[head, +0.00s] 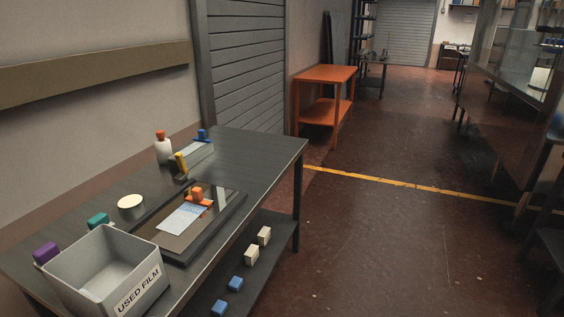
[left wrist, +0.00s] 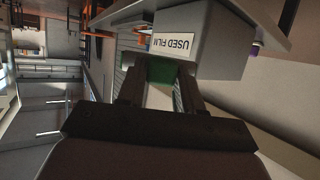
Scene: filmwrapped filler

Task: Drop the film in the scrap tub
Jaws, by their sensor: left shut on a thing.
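The scrap tub (head: 98,295) is a grey open box labelled USED FILM at the near end of the dark table, and its visible inside looks empty. It also shows in the left wrist view (left wrist: 218,42). There my left gripper (left wrist: 161,80) is shut on a green block (left wrist: 160,71), with the labelled wall beyond it; I cannot tell whether film hangs from the block. A pale film sheet (head: 180,219) with an orange grip (head: 197,194) lies on a dark tray on the table. Neither gripper shows in the head view.
A white bottle (head: 163,150), a round cream tin (head: 131,207), a teal block (head: 97,220) and a purple block (head: 45,252) stand on the table (head: 265,150). Blue and cream blocks sit on its lower shelf.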

